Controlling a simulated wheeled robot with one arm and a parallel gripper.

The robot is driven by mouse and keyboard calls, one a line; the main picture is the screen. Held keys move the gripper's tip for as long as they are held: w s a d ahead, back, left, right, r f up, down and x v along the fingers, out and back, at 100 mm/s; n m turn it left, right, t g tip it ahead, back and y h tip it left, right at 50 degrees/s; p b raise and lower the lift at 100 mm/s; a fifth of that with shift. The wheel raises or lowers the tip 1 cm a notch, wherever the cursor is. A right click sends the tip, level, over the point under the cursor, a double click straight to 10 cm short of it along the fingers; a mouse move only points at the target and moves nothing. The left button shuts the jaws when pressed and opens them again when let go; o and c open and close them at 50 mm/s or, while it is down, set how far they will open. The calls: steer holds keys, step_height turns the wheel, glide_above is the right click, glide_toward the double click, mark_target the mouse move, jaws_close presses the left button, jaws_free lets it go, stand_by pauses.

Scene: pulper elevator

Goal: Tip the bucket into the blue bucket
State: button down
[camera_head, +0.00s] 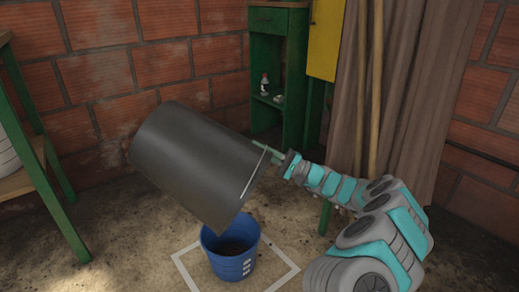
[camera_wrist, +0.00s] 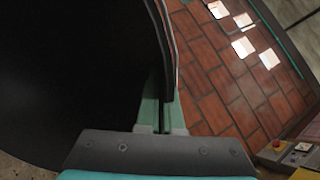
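A large dark grey bucket (camera_head: 190,160) hangs in the air in the head view, tilted with its open end down to the right. Its lower rim is just above the blue bucket (camera_head: 243,262). The blue bucket stands upright on the floor and has dark stuff inside. My gripper (camera_head: 268,152) is at the right edge of the grey bucket, shut on its rim. In the wrist view the grey bucket (camera_wrist: 70,70) fills the left side, and its edge runs between the fingers of my gripper (camera_wrist: 160,105). The inside of the grey bucket is hidden in the head view.
A white square outline (camera_head: 185,272) on the floor surrounds the blue bucket. A green cabinet (camera_head: 298,75) with a small bottle (camera_head: 264,85) stands behind. A green-framed table (camera_head: 50,175) is at left. Poles and a brown curtain (camera_head: 410,90) are at right.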

step_height(320, 180, up, 22)
steer(key=p, duration=0.8)
stand_by(0.6)
